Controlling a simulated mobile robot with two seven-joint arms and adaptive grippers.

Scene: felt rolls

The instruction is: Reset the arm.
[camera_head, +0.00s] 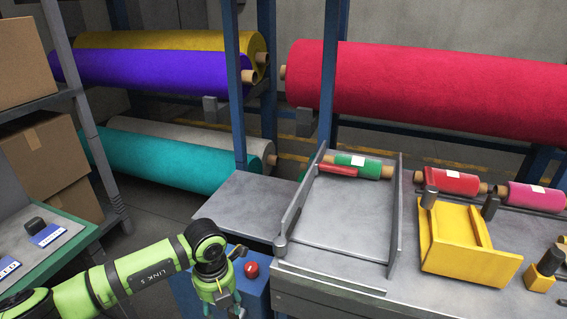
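My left arm comes in from the lower left, green with black joints. Its gripper (224,303) points down at the bottom of the view, in front of a blue box (255,296). The fingertips are small and partly cut off by the lower edge, so I cannot tell whether they are open or shut. I see no object clearly held. A round red button (251,269) sits on the box just right of the gripper. My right arm and gripper are not in view.
A grey tray (345,215) with a green roll (358,163) at its back stands on the metal table. Right of it are a yellow stand (455,240), a red roll (452,181) and a pink roll (530,196). Big felt rolls hang behind. Cardboard boxes (40,155) fill the left shelf.

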